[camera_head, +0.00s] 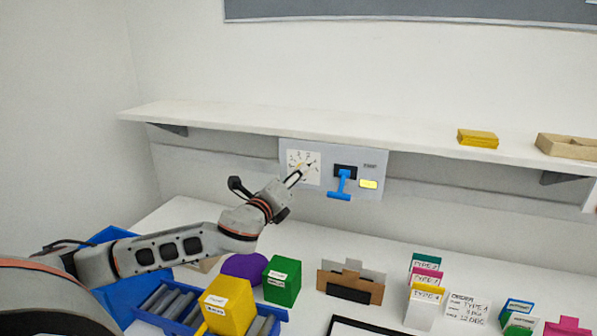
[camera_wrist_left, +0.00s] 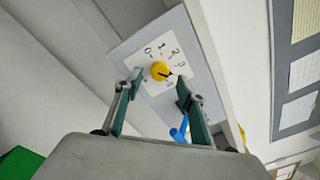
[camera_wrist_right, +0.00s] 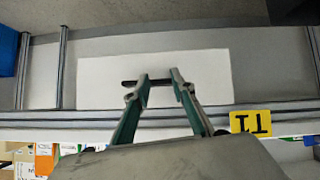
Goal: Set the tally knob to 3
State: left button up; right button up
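The tally knob (camera_wrist_left: 160,71) is a yellow round knob on a white dial plate with printed numbers, 0 to 3 readable in the left wrist view. A dark mark on the knob points right, roughly toward or just below the 3; I cannot tell exactly. In the head view the dial plate (camera_head: 300,160) is on a grey wall panel, partly covered by my left gripper (camera_head: 298,176). In the left wrist view my left gripper (camera_wrist_left: 159,90) is open, its fingers apart on either side of the knob; contact is not visible. My right gripper (camera_wrist_right: 159,79) is open, away from the panel.
The panel (camera_head: 325,187) also carries a blue lever (camera_head: 343,184) and a yellow-lit button (camera_head: 368,184), right of the dial. A shelf (camera_head: 350,133) runs just above. Coloured boxes, including a green one (camera_head: 282,281), stand on the table below.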

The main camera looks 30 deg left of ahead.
pick_arm(q)
jog(key=w, duration=0.3)
jog(key=shift+w+a, duration=0.1)
jog(key=shift+a, duration=0.15)
jog(key=c, duration=1.1)
jog(key=shift+n, duration=0.4)
jog(key=shift+f+n, duration=0.1)
jog(key=shift+n, duration=3.1)
